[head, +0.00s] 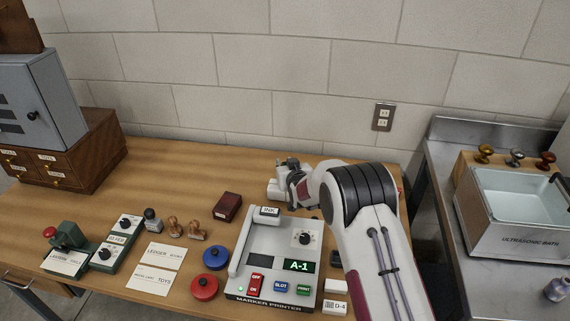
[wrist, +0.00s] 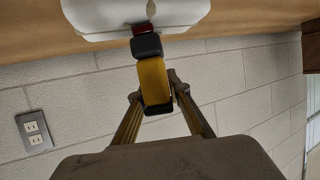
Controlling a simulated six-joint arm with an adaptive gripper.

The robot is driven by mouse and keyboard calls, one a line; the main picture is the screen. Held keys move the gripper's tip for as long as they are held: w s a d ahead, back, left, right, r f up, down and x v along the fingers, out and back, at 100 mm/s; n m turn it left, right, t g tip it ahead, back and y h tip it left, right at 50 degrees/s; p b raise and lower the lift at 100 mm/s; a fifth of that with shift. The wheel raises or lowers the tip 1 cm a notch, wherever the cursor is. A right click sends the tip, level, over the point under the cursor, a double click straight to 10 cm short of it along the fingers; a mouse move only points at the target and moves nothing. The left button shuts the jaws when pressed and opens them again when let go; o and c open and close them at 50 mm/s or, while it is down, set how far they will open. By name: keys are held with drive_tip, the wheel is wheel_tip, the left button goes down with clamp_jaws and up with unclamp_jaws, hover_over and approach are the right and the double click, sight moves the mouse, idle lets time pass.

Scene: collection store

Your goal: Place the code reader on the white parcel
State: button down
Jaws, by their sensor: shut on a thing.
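The code reader (wrist: 154,80) is yellow with a dark grey head and a red tip. My gripper (wrist: 157,88) is shut on it in the wrist view, with a finger on either side of its yellow body. A white, round-cornered thing, which looks like the white parcel (wrist: 112,14), lies on the wooden table at the top of the wrist view. The reader's red tip overlaps its edge; I cannot tell whether they touch.
The marker printer (head: 262,256) stands close left of my arm in the head view. Stamps, a red box (head: 227,207) and label cards (head: 166,254) lie further left. The ultrasonic bath (head: 515,205) stands on the steel bench at right.

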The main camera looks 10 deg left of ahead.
drive_tip(key=shift+f, duration=0.1)
idle(0.3)
drive_tip(key=c, duration=1.9)
unclamp_jaws()
drive_tip(key=shift+s, duration=0.1)
drive_tip(key=shift+v, duration=1)
drive_tip(key=v, duration=1)
drive_tip(key=shift+d, duration=0.1)
